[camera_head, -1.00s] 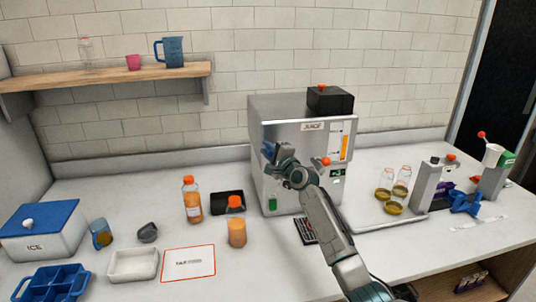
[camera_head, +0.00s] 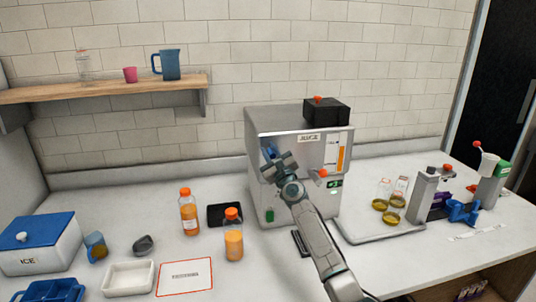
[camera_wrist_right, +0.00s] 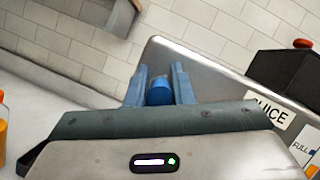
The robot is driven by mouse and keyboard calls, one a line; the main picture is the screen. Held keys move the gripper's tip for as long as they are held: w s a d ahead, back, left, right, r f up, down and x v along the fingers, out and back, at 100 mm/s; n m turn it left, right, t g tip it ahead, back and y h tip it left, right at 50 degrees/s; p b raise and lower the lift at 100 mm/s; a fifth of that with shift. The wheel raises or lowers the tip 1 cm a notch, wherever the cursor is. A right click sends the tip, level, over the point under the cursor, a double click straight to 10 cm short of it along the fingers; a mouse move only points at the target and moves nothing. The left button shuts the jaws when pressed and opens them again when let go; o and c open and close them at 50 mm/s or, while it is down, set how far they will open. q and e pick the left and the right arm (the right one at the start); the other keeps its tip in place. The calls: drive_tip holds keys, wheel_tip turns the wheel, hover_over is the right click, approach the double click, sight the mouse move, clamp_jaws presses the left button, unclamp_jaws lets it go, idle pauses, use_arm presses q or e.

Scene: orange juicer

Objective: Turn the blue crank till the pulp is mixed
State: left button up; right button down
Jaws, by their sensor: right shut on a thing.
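The juicer (camera_head: 290,125) is a silver box with a JUICE label, standing at the middle of the counter. The blue crank (camera_head: 267,154) is on its front left; my right arm hides part of it. My right gripper (camera_head: 273,160) is at the crank in the head view. In the right wrist view the gripper (camera_wrist_right: 160,90) has its two fingers on either side of the blue crank handle (camera_wrist_right: 159,92), shut on it. The pulp inside the juicer is not visible. My left gripper is not in view.
A white ice box (camera_head: 42,250) is at far left. A black box (camera_head: 340,112) sits on top.

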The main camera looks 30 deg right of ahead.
drive_tip(key=shift+d+m+h, duration=0.15)
drive_tip(key=shift+m+h, duration=0.25)
drive_tip(key=shift+m, duration=0.3)
drive_tip(key=c, duration=1.3)
unclamp_jaws()
drive_tip(key=shift+s, duration=0.1)
drive_tip(key=shift+s, duration=0.3)
drive_tip(key=p+v, duration=0.3)
drive_tip(key=v, duration=0.7)
drive_tip(key=shift+f, duration=0.1)
